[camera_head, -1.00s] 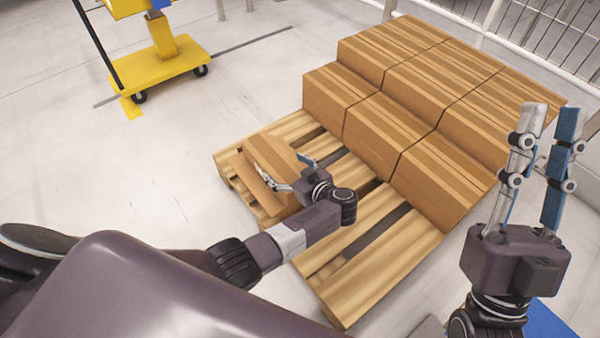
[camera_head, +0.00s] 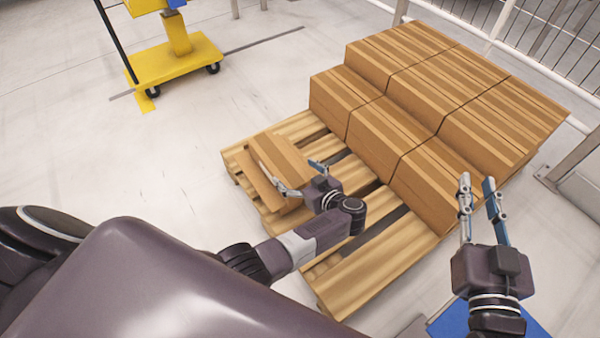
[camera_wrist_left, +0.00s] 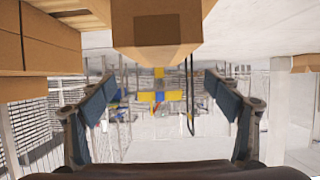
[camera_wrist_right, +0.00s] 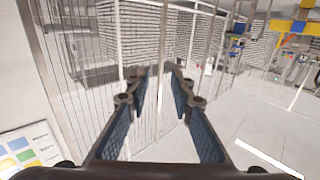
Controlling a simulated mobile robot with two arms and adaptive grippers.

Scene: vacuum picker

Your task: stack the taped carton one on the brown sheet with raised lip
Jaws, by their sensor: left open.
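A yellow cart (camera_head: 178,62) stands at the upper left. A fence (camera_head: 550,35) runs behind. The left floor is clear.

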